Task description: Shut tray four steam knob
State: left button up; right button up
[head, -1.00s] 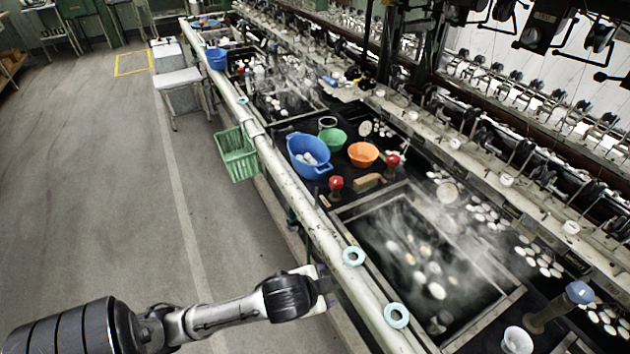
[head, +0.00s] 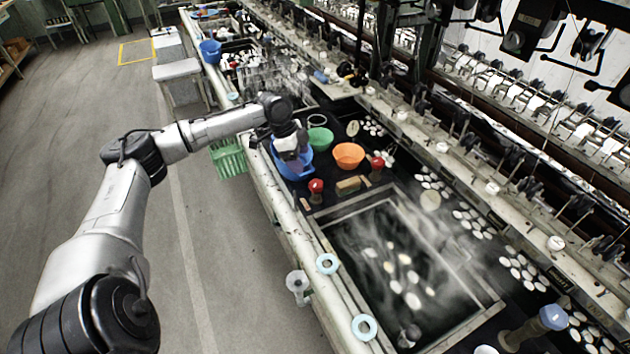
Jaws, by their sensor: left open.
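Two red knobs on short dark posts stand beyond the steaming basin: one (head: 316,186) near the rail, one (head: 377,163) farther right. A blue-topped knob (head: 552,317) stands at the lower right. I cannot tell which of them belongs to tray four. My left gripper (head: 294,166) is open, pointing down over the blue colander (head: 306,172), left of and beyond the nearer red knob and apart from it. The arm hides part of the colander. My right gripper is not in view.
The steaming basin (head: 330,222) holds floating cocoons. A green bowl (head: 320,139), an orange bowl (head: 348,155) and a brown block (head: 348,185) stand close to the red knobs. Pale blue rings (head: 327,263) lie on the long rail (head: 272,200). The floor at left is open.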

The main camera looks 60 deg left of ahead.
aim_at(316, 183)
pick_arm(q)
jog(key=x, duration=0.3)
jog(key=b+x, duration=0.1)
jog(key=x, duration=0.3)
jog(key=w+b+x, duration=0.1)
jog(key=x, duration=0.2)
jog(key=shift+w+a+f, duration=0.1)
jog(key=shift+a+f, duration=0.1)
jog(key=shift+f, duration=0.05)
jog(key=shift+w+d+f, duration=0.1)
jog(key=shift+w+f, duration=0.05)
jog(key=shift+f, duration=0.25)
